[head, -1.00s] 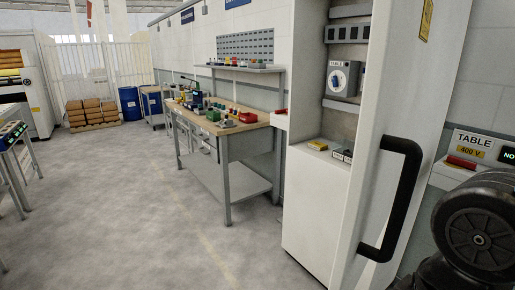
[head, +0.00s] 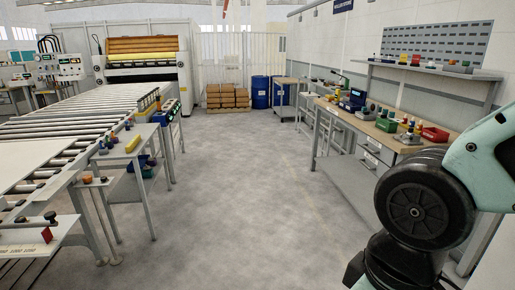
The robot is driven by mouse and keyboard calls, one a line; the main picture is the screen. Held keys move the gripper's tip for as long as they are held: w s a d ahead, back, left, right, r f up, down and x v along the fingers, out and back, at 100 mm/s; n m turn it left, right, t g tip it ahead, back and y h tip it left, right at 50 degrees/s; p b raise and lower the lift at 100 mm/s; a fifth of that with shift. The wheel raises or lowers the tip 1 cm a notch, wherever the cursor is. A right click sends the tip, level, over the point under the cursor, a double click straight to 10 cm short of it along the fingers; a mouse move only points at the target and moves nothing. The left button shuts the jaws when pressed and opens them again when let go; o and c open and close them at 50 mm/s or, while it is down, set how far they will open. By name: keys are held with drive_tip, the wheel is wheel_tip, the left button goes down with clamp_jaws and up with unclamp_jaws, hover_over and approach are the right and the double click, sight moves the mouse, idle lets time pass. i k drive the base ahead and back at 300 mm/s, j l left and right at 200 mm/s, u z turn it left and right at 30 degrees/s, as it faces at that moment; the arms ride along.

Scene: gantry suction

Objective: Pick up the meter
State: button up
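I cannot make out a meter for certain in the head view. A small dark blue device with a light face (head: 352,101) stands at the far part of the wooden workbench (head: 372,127) on the right; it is too small to tell if it is a meter. A small yellow object (head: 133,143) lies on a grey side table (head: 122,152) at the left; it is also too small to identify. Part of my arm fills the lower right and hides the near end of the workbench. My gripper is out of view.
A long roller conveyor (head: 70,125) runs along the left toward a large machine (head: 143,70). Blue barrels (head: 261,92) and stacked brown boxes (head: 227,96) stand at the back. A red bin (head: 434,134) sits on the workbench. The middle floor is clear.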

sight(337, 98)
drive_tip(key=i+j+u, duration=0.1)
drive_tip(key=i+u, duration=0.15)
drive_tip(key=i, duration=1.75)
drive_tip(key=i+z, duration=0.2)
drive_tip(key=i, duration=0.45)
drive_tip(key=i+z, duration=0.2)
drive_tip(key=i, duration=0.5)
drive_tip(key=i+j+z, duration=0.2)
drive_tip(key=i, duration=0.45)
drive_tip(key=i+u, duration=0.1)
drive_tip(key=i, duration=0.8)
drive_tip(key=i+l, duration=0.15)
drive_tip(key=i, duration=0.8)
drive_tip(key=i+l+z, duration=0.15)
drive_tip(key=i+z, duration=0.25)
drive_tip(key=i, duration=0.2)
drive_tip(key=i+z, duration=0.35)
drive_tip(key=i, duration=0.3)
